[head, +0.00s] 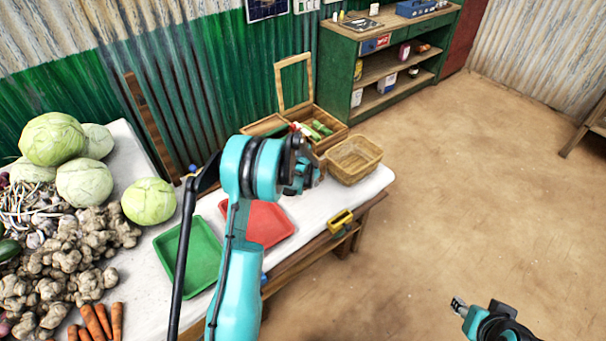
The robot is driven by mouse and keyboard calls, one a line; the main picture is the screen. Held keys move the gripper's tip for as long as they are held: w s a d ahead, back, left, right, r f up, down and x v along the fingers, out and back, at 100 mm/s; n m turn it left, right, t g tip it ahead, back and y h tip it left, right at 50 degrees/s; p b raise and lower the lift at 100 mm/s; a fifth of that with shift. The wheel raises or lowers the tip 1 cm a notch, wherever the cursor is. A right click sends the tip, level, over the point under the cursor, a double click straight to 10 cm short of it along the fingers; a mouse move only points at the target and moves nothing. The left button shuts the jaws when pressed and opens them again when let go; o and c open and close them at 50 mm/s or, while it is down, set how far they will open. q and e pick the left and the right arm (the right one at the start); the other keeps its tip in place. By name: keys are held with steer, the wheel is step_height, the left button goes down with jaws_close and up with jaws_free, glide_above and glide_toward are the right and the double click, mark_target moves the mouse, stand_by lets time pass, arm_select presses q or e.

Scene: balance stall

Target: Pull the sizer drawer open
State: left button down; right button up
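No drawer is clearly identifiable as the sizer drawer. A yellow fitting (340,221) sits at the front edge of the white-topped table (320,207); I cannot tell if it belongs to the drawer. My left arm rises over the table, and my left gripper (306,172) is near the wicker basket, left of it in the picture. Its fingers are partly hidden by the wrist, so its opening is unclear. My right gripper (458,305) is low at the right, over the bare floor and away from the table. Its fingers are too small to judge.
A green tray (200,262) and red tray (268,222) lie on the table. A wicker basket (354,159) and an open-lidded wooden box (334,134) stand at its far end. Cabbages (85,183) and ginger (70,245) fill the left. Floor at right is clear.

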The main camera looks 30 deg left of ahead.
arm_select(q)
steer(key=shift+s+d, duration=0.3)
steer(key=shift+d, duration=0.4)
steer(key=shift+s+d, duration=0.25)
steer(key=shift+d, duration=0.4)
steer(key=shift+s+d, duration=0.3)
steer(key=shift+d, duration=0.4)
steer(key=c, duration=1.9)
jaws_free()
steer(key=shift+o, duration=0.2)
steer(key=shift+r, duration=0.1)
steer(key=v, duration=1.2)
